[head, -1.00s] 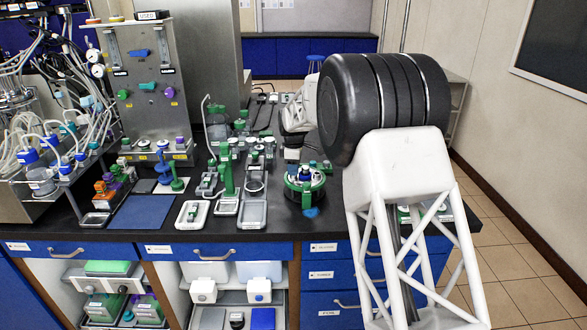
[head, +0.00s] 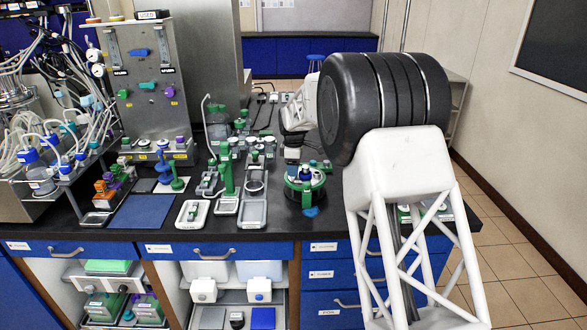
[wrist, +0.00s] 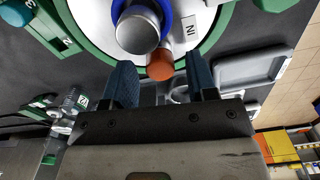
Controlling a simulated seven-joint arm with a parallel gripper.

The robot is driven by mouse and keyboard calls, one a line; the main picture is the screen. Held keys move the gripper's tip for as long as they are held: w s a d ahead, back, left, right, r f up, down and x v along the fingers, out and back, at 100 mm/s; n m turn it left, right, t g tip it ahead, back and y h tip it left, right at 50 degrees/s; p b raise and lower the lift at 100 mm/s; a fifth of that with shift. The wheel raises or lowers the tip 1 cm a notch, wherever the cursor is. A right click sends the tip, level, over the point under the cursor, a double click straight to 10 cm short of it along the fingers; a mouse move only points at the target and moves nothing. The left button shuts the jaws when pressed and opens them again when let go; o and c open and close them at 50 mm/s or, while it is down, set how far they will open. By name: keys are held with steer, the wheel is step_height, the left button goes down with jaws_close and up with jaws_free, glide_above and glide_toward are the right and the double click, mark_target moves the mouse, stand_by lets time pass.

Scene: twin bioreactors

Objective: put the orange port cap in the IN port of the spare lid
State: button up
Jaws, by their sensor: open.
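The spare lid (wrist: 95,38) is a round white disc with a green rim at the top of the wrist view; in the head view a round green-rimmed unit (head: 305,187) that looks like it stands on the bench. The orange port cap (wrist: 160,65) is at the lid's near side, close to the IN label (wrist: 191,27) and beside a grey metal cylinder (wrist: 138,30) with a blue collar. I cannot tell how deep the cap sits in the port. My gripper (wrist: 161,75) is open, its blue fingers on either side of the cap with gaps. The head view does not show the gripper clearly.
A grey tray (wrist: 250,68) lies right of the lid in the wrist view. In the head view, green-handled parts and small trays (head: 252,215) crowd the bench to the left. A blue mat (head: 143,212) lies further left. My arm blocks the right side.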

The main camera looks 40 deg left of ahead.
step_height(320, 180, up, 12)
stand_by(0.6)
stand_by(1.0)
